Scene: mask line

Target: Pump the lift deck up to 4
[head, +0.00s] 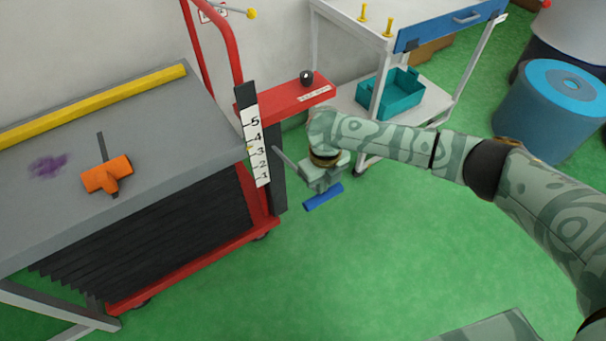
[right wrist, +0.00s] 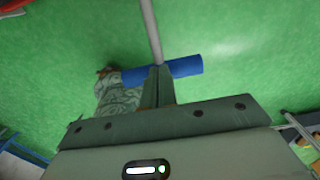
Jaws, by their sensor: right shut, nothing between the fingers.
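The lift deck (head: 150,110) is a grey tabletop over a black bellows (head: 170,240) on a red wheeled frame. Its white scale (head: 259,160) is numbered 1 to 5. A small yellow pointer (head: 249,149) sits at about 3 to 4; the exact reading is hard to tell. A grey lever rod (head: 287,161) runs from the frame to a blue bar (head: 323,197). My right gripper (head: 318,188) is shut and empty at this bar. In the right wrist view the fingertips (right wrist: 158,72) overlap the blue bar (right wrist: 187,67); contact cannot be told. My left gripper is out of view.
An orange tool (head: 106,176) and a yellow bar (head: 95,106) lie on the deck. A red shelf with a black knob (head: 306,78) is beside the scale. A white table with a teal crate (head: 390,93) and a blue drum (head: 550,112) stand behind. Green floor in front is clear.

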